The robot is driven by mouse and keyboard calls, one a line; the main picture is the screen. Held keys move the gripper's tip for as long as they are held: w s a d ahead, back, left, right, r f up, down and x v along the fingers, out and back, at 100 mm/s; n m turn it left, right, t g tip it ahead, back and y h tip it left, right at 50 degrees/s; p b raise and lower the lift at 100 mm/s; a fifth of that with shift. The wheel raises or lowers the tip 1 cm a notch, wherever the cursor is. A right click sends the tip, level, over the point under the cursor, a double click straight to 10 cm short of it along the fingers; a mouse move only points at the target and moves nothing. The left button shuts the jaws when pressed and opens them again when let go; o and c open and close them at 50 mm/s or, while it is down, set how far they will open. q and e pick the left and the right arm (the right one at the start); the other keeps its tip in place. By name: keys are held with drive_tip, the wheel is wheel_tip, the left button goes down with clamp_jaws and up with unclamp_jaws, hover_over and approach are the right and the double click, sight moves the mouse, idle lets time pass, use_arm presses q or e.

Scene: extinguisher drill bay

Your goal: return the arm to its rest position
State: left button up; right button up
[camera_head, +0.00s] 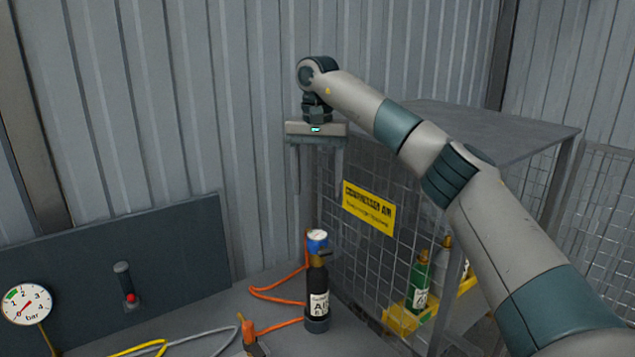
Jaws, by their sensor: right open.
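My right arm (480,225) reaches in from the lower right and bends down at the wrist. My right gripper (317,168) points downward with its two fingers apart and nothing between them. It hangs above a black bottle with a blue top (317,292), which stands upright on the grey bench. The fingertips are apart from the bottle in the picture. My left gripper is not in view.
A mesh cage with a yellow sign (369,208) stands right of the bottle, holding a green bottle (418,283) in a yellow tray (403,318). Orange hose (276,290) lies by the black bottle. A dark panel (180,255) and a pressure gauge (27,304) are at left.

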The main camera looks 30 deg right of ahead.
drive_tip(key=shift+r, duration=0.4)
idle(0.3)
